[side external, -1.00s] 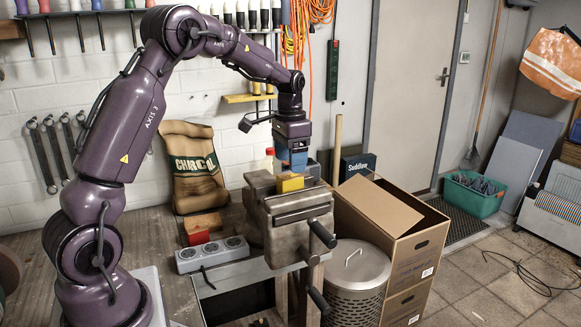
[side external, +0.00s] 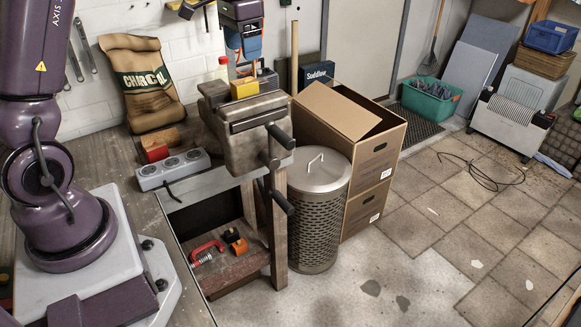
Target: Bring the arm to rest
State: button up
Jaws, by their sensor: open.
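My gripper (side external: 243,66) is in the side external view at the upper middle, pointing down with its blue body below the purple wrist. It is open and empty, a little above the yellow block (side external: 244,89). The block sits at the top of the grey vise (side external: 246,135), apart from my gripper. The fingertips are small here, and their exact spread is hard to make out. The upper part of my arm is cut off by the top edge of the frame.
Left of the vise are a power strip (side external: 173,169), a red-and-wood block (side external: 157,146) and a charcoal bag (side external: 141,84). A perforated metal bin (side external: 316,215) and open cardboard box (side external: 371,155) stand right of it. The tiled floor (side external: 450,240) farther right is mostly clear.

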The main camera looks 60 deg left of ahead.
jog(key=s+d+r+t, duration=0.1)
jog(key=s+d+r, duration=0.25)
jog(key=d, duration=0.25)
jog(key=s+d+r+t, duration=0.2)
jog(key=s+d+r, duration=0.1)
jog(key=s+d, duration=0.25)
jog(key=s+d+f+t, duration=0.2)
jog(key=s+d, duration=0.5)
jog(key=s, duration=0.3)
jog(key=shift+s+d, duration=0.2)
jog(key=shift+d, duration=0.2)
